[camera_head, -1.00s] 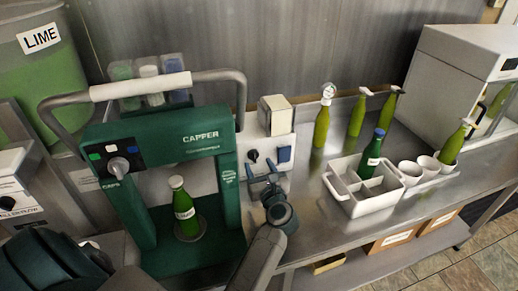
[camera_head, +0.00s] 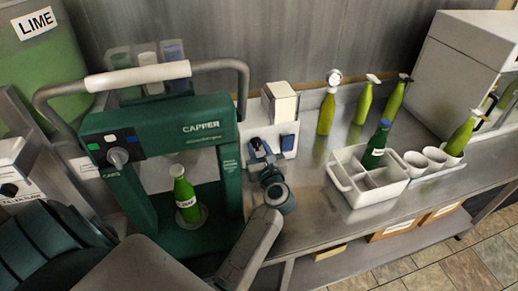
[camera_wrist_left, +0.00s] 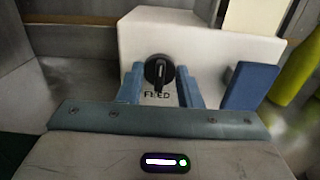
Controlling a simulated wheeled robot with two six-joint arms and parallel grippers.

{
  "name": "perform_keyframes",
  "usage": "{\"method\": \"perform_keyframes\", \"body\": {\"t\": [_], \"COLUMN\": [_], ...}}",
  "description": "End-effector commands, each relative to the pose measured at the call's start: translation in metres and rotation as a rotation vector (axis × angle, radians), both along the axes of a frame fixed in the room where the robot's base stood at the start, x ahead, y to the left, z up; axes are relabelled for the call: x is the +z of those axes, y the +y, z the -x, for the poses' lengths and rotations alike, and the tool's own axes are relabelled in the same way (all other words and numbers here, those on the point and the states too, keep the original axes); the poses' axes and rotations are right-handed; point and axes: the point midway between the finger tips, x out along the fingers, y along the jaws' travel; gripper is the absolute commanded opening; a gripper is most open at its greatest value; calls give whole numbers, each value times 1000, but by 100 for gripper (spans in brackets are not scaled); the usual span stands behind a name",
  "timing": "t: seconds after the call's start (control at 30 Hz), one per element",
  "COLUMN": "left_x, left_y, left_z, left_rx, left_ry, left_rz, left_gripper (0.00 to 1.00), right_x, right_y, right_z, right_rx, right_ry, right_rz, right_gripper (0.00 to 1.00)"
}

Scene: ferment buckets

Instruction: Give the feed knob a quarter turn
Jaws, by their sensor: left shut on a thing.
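The feed knob (camera_wrist_left: 159,72) is a black round dial with a bar handle on the front of a white box (camera_wrist_left: 200,45). In the left wrist view its handle points down toward the "FEED" lettering, which is partly covered. My left gripper (camera_wrist_left: 158,88) has its blue fingers on either side of the handle and is shut on it. In the head view the left gripper (camera_head: 261,148) is up against the box's front (camera_head: 287,127) and mostly hides the knob. My right gripper is not in view.
The green capper (camera_head: 190,135) with a green bottle (camera_head: 186,197) inside stands just left of the gripper. A blue switch (camera_head: 288,142) is to the right of the knob. Farther right are a white divided crate (camera_head: 340,178), cups and several green bottles.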

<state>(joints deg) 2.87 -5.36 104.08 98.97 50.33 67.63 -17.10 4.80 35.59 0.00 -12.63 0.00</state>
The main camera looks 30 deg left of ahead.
Motion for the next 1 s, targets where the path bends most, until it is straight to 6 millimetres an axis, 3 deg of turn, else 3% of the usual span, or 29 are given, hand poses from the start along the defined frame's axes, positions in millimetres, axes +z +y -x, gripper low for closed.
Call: {"method": "perform_keyframes", "body": {"t": [0.37, 1.0], "left_x": [2, 3], "left_y": [0, -2], "left_z": [-1, -2], "left_rx": [0, 0], "left_ry": [115, 568], "left_rz": [-97, -482], "left_gripper": [9, 9], "right_x": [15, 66], "right_y": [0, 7], "right_z": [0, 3], "right_rx": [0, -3], "right_ry": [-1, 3], "right_rz": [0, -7], "right_gripper": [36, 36]}}
